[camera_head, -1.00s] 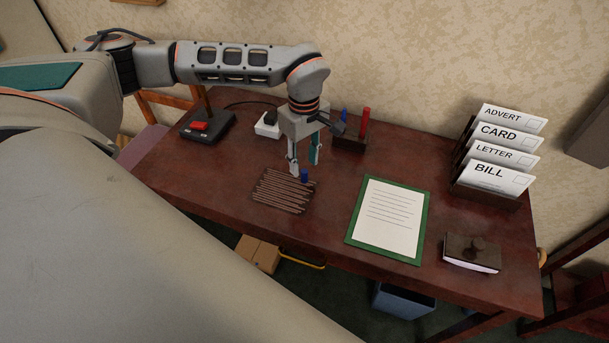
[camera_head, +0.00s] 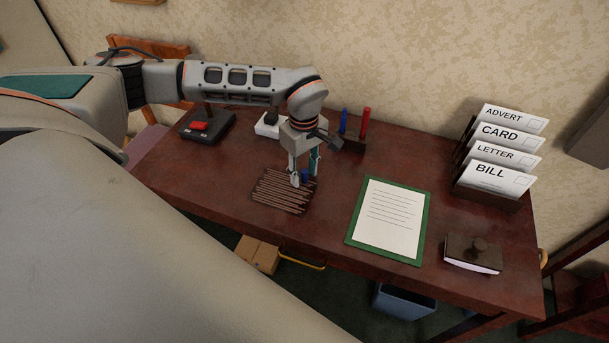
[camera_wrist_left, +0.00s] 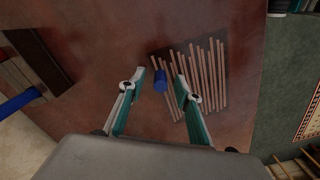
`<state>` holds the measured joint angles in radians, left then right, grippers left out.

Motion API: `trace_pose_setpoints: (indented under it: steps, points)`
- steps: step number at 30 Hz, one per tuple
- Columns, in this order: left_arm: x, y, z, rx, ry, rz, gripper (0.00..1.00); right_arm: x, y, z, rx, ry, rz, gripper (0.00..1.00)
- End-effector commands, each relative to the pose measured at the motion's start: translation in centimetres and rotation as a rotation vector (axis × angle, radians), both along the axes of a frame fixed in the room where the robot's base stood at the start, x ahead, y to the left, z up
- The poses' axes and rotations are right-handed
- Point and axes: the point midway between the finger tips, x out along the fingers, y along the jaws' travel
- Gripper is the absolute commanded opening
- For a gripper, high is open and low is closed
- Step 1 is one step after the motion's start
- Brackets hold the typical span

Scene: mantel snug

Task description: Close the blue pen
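A small blue cap (camera_head: 304,176) stands on the edge of a slatted wooden mat (camera_head: 275,195) on the desk. My left gripper (camera_head: 304,174) points down over it with its fingers apart. In the left wrist view the cap (camera_wrist_left: 160,80) lies between the two open fingertips, with no clear contact. The blue pen (camera_head: 343,121) stands upright in a dark wooden holder (camera_head: 352,144) at the back of the desk, beside a red pen (camera_head: 365,122). The blue pen also shows at the left of the left wrist view (camera_wrist_left: 18,103). My right gripper is not in view.
A green-edged writing board (camera_head: 389,218) lies right of the mat, with a stamp-like blotter (camera_head: 474,252) and a letter rack (camera_head: 486,198) further right. A white socket block (camera_head: 268,127) and a black device with a red button (camera_head: 200,126) stand at the back left.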

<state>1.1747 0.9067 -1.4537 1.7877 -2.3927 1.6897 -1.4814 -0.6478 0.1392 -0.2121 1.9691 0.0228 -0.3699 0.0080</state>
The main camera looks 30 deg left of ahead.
Motion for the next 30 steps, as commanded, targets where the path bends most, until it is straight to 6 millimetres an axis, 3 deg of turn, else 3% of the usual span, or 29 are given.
trace_pose_setpoints:
  steps: [1, 5, 20, 26, 30]
  points:
    - [0.0, 0.0, 0.0, 0.000, 0.000, 0.000, 0.26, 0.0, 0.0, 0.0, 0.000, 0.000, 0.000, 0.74]
    - [0.0, 0.0, 0.0, 0.000, 0.000, 0.000, 0.07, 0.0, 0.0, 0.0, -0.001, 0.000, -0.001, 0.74]
    - [0.0, 0.0, 0.7, 0.001, -0.001, 0.000, 0.07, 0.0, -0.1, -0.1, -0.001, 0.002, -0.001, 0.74]
    - [0.1, 0.0, 3.4, 0.000, -0.004, 0.000, 0.07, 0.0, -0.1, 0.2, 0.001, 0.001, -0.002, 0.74]
    - [0.2, 0.0, 6.9, 0.000, -0.006, 0.000, 0.07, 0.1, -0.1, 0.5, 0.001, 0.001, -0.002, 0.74]
